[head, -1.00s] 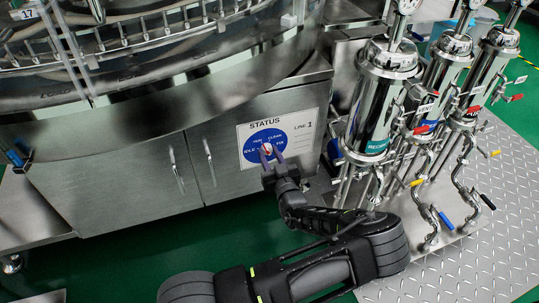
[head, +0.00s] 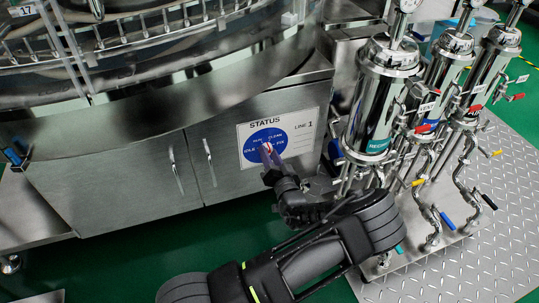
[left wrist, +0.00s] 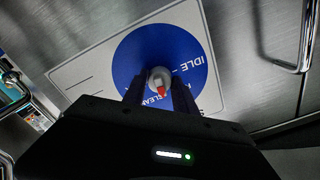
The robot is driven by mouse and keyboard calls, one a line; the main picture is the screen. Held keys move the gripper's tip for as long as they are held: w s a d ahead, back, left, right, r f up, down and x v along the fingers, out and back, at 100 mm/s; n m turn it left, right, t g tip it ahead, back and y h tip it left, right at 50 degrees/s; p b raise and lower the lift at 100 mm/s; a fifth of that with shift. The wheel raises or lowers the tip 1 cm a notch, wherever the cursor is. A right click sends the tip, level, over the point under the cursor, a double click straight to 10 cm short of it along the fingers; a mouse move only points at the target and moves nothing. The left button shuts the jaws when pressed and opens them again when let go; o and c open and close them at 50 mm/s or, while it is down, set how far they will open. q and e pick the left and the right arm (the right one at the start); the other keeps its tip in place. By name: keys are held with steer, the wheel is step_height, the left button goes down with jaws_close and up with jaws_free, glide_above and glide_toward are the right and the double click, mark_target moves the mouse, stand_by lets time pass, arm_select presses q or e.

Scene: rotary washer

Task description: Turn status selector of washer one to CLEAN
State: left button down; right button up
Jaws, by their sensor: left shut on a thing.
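The status selector is a small white knob with a red mark (left wrist: 159,77) at the middle of a round blue dial (left wrist: 197,45). In the head view the dial (head: 250,158) is on a white STATUS, LINE 1 plate (head: 297,140) on the cabinet front. My left gripper (head: 271,154) is shut on the knob. In the left wrist view its two dark fingers (left wrist: 158,88) lie on either side of the knob. The red mark there points down, toward the CLEAN label, which the fingers partly cover. The IDLE label shows beside the knob. My right gripper is not in view.
Cabinet door handles (head: 209,162) stick out left of the plate. Steel filter cylinders (head: 377,100) with valves and pipes stand close to the right, on a diamond-plate platform (head: 480,250). Green floor lies open in front of the cabinet.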

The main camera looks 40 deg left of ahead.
arm_select(q)
steer(key=shift+m, duration=2.2)
steer(key=c, duration=1)
jaws_free()
steer(key=p+v, duration=0.2)
steer(key=v, duration=0.5)
steer(key=shift+s+d+p, duration=0.25)
steer(key=shift+d+p, duration=0.1)
steer(key=shift+p, duration=0.05)
